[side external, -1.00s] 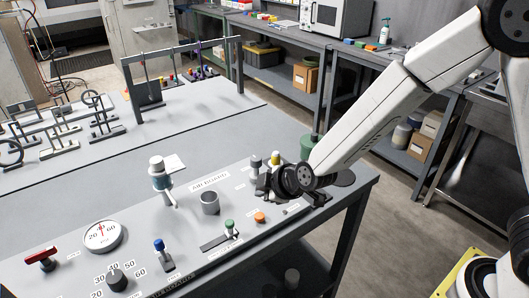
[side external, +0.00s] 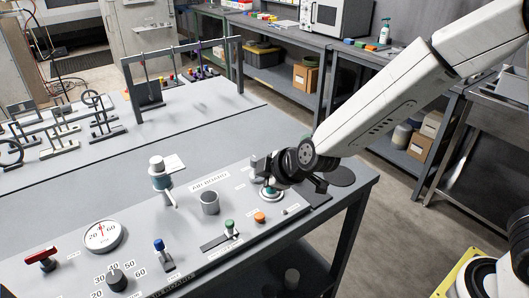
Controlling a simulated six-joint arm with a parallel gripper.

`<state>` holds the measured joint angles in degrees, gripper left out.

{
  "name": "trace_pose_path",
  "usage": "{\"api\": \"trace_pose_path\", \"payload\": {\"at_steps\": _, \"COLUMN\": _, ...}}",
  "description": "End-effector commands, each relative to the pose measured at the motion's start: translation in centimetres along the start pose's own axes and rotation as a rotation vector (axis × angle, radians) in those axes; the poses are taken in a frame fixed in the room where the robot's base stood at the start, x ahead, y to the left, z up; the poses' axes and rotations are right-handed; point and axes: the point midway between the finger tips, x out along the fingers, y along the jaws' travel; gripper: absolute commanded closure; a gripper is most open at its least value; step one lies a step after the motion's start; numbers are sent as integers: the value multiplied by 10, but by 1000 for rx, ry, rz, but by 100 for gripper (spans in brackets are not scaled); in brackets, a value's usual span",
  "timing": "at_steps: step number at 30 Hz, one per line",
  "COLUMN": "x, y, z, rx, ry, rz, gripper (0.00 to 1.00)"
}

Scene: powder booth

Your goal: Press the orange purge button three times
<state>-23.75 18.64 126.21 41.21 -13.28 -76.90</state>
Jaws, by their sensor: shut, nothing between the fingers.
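The orange purge button (side external: 260,217) is a small, low round button near the front right of the grey control panel (side external: 190,245). It is in plain view with nothing on it. My gripper (side external: 276,181) is shut and empty. In the picture it is above and slightly right of the button, apart from it. Its fingertips are small and dark and hard to make out. A teal piece on a pale round base (side external: 270,193) shows right by the gripper; I cannot tell whether they touch.
A green-topped lever (side external: 230,228) and a grey cylinder (side external: 210,203) stand left of the button. A blue-topped lever (side external: 160,247), a dial gauge (side external: 103,236), a black knob (side external: 117,279) and a red handle (side external: 42,259) are further left.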

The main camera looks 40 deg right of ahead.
Motion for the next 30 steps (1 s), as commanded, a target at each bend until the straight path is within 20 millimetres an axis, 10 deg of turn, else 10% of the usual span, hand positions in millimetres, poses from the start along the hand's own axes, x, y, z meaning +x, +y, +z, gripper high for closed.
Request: {"api": "trace_pose_path", "payload": {"at_steps": 30, "x": 27, "y": -20, "z": 20, "rx": -1, "ry": -3, "rz": -2, "gripper": 100}}
